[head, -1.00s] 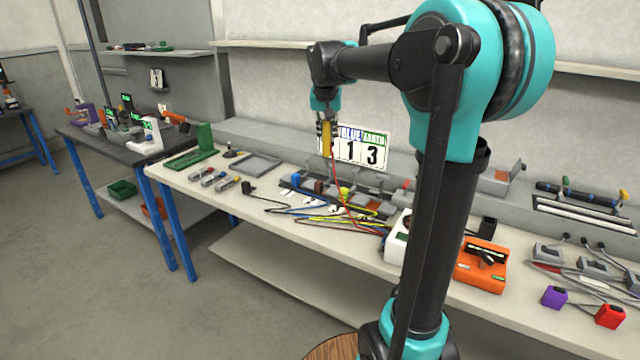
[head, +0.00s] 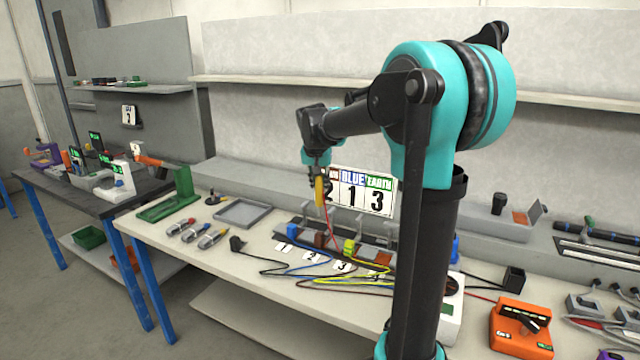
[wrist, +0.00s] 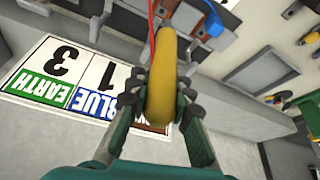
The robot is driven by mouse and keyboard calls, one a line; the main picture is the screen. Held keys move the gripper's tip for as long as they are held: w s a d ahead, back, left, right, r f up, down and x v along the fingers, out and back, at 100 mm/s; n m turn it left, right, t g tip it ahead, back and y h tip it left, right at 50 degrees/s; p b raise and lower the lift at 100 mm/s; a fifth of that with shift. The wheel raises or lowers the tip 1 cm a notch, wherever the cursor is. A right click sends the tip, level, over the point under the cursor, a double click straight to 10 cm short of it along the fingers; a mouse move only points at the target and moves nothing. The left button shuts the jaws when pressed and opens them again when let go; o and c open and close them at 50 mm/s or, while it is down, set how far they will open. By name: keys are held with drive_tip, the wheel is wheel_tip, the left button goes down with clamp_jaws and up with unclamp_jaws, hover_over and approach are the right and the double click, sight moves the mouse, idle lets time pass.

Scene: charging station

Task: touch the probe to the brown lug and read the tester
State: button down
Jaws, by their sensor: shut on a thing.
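My gripper (head: 318,172) is shut on the yellow probe (head: 320,195), which hangs upright above the bench with a red wire at its lower end. In the wrist view the probe (wrist: 158,75) lies between both fingers. Below it stands a row of lugs: a blue lug (head: 292,231), a brown lug (head: 321,240), a yellow-green lug (head: 349,247) and another brownish one (head: 381,258). The probe is apart from them. A white box (head: 452,318), perhaps the tester, is mostly hidden by my arm; no reading is visible.
A sign (head: 363,192) reading BLUE, EARTH, 1 and 3 stands behind the lugs. Loose wires and number cards lie in front. A grey tray (head: 243,212) and a green stand (head: 168,200) are left. An orange device (head: 520,328) sits right.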

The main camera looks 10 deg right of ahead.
sight(320, 204)
drive_tip(key=shift+f, duration=2.9)
drive_tip(key=shift+f, duration=0.65)
drive_tip(key=shift+r, duration=3)
